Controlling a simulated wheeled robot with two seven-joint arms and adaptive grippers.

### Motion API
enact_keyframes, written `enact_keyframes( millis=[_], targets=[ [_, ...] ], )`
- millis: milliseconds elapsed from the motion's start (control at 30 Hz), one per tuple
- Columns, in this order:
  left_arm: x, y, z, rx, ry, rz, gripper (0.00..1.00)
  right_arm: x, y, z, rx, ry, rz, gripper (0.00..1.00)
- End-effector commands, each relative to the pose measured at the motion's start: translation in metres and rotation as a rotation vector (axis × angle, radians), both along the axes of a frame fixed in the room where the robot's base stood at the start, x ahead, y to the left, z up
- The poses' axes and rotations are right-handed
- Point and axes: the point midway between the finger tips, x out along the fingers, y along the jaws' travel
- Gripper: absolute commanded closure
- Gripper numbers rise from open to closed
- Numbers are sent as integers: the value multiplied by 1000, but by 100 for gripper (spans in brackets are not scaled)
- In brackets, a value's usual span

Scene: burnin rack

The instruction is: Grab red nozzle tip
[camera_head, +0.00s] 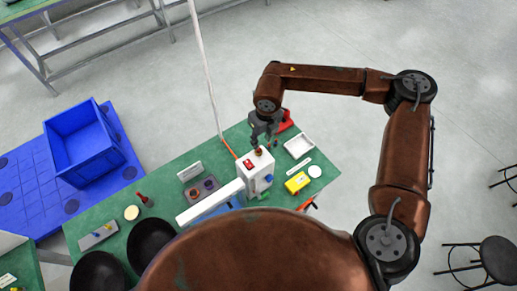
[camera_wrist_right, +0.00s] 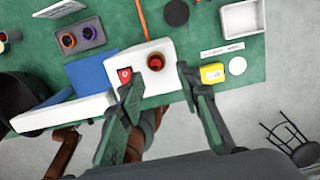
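A small reddish-brown round piece (camera_head: 258,151), which may be the red nozzle tip, sits on top of a white box-shaped device (camera_head: 257,179). In the right wrist view this piece (camera_wrist_right: 155,62) looks like a short copper-red ring with a dark centre. Beside it on the white top is a red square (camera_wrist_right: 125,75) with a light mark. My right gripper (camera_head: 262,141) is above the device, pointing down. In the wrist view its two fingers (camera_wrist_right: 157,80) are spread, one on each side of the piece, with nothing clearly held. My left gripper is in neither view.
The green table also holds a grey block with round inserts (camera_head: 201,189), a yellow box (camera_head: 297,183), a white tray (camera_head: 298,146) and a white disc (camera_head: 315,171). A thin pole and orange line are behind the device. A blue crate (camera_head: 83,141) stands left.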

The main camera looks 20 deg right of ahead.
Motion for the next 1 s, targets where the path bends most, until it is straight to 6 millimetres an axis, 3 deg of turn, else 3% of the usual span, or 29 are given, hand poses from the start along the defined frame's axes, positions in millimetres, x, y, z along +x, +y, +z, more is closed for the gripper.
enact_keyframes(
  millis=[400, 667, 1000],
  targets=[
    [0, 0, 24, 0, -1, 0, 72, 7, 9, -49, 4, 1, 0, 68],
    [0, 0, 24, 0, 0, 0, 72, 8, 9, -54, 4, -1, 1, 68],
    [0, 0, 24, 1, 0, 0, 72, 8, 9, -53, 5, 0, 2, 90]
  ],
)
